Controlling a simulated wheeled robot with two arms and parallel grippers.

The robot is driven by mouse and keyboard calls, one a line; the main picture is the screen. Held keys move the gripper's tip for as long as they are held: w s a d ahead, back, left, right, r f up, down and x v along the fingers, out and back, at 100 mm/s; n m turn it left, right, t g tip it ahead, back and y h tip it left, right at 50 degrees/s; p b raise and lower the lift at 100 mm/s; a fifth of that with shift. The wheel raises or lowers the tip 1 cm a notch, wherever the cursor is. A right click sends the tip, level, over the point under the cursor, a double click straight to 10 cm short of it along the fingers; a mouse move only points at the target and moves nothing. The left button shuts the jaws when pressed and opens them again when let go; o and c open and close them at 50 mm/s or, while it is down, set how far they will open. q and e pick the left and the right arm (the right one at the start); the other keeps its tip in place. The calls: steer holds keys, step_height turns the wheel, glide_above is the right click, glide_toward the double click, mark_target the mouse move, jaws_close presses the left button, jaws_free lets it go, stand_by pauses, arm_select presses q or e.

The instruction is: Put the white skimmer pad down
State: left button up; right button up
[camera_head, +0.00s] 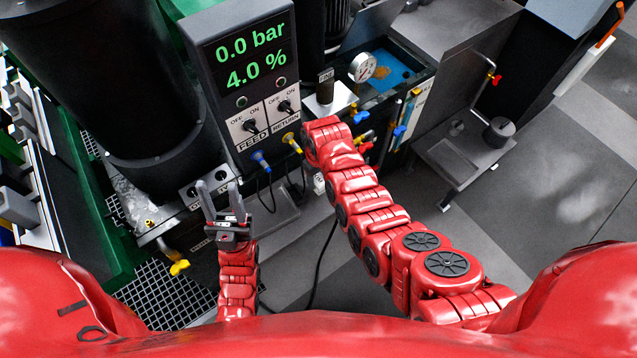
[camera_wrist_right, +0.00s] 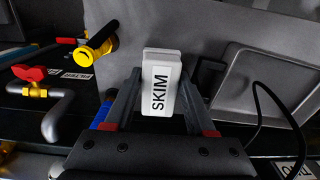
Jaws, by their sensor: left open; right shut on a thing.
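The white skimmer pad (camera_wrist_right: 161,85), a small block labelled SKIM, is upright between the two dark fingers of my right gripper (camera_wrist_right: 161,100) in the right wrist view. The gripper is shut on it. In the head view the end of my right arm is by the tank's front side, and its fingers are hidden behind the red links. My left gripper (camera_head: 218,196) is open and empty, fingers pointing away, below the control box in the head view.
A control box (camera_head: 240,70) reads 0.0 bar and 4.0 %. A black cylinder (camera_head: 135,85) stands at left. A tank with blue liquid (camera_head: 395,75) and a gauge (camera_head: 362,67) is behind my right arm. A yellow valve (camera_wrist_right: 98,45) and a red-handled tap (camera_wrist_right: 30,75) are close by.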

mark_target(318, 185)
steer(key=shift+s+f, duration=0.1)
steer(key=shift+f, duration=1.4)
steer(key=shift+f, duration=0.1)
steer(key=o, duration=0.7)
steer(key=shift+f, duration=0.1)
steer(key=o, duration=0.5)
